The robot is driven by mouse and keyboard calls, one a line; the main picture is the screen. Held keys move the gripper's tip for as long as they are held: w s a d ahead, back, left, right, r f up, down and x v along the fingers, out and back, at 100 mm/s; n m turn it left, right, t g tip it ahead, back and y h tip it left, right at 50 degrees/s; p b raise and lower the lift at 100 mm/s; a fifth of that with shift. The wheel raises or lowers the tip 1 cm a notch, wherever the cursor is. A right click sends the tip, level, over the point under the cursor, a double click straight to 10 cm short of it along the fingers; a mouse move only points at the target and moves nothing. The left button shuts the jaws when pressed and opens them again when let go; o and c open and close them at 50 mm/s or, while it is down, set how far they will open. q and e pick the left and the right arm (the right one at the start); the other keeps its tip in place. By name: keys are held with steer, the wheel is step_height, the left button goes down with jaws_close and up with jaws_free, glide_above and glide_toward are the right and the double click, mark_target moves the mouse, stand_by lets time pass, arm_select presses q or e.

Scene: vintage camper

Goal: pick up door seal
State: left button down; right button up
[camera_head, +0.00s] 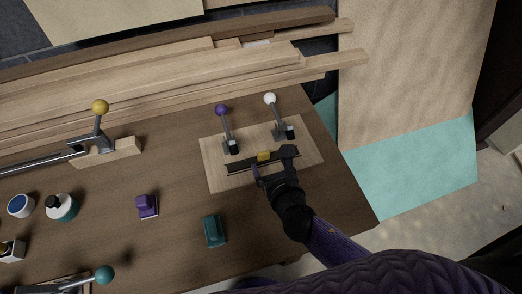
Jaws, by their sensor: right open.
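A dark thin strip (240,168), which looks like the door seal, lies across a light wooden board (220,184) on the brown table. A small yellow block (264,156) sits at the middle of the strip. My right gripper (273,165) is open, right at the strip's near side by the yellow block. Its fingers overlap the right part of the strip in the picture. I cannot tell whether they touch it. My left gripper is not in view.
Two lever clamps with a purple knob (222,110) and a white knob (270,99) stand on the board behind the strip. Purple (147,206) and teal (214,231) blocks, a bottle (62,207) and a yellow-knobbed clamp (100,108) stand left. Planks (150,75) lie behind.

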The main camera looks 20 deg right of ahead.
mark_target(264, 154)
steer(key=x, duration=0.2)
steer(key=b+x, duration=0.1)
steer(key=x, duration=0.1)
steer(key=b+x, duration=0.1)
steer(key=x, duration=0.1)
steer(key=shift+f, duration=0.3)
steer(key=shift+w, duration=0.1)
steer(key=shift+r, duration=0.1)
jaws_close()
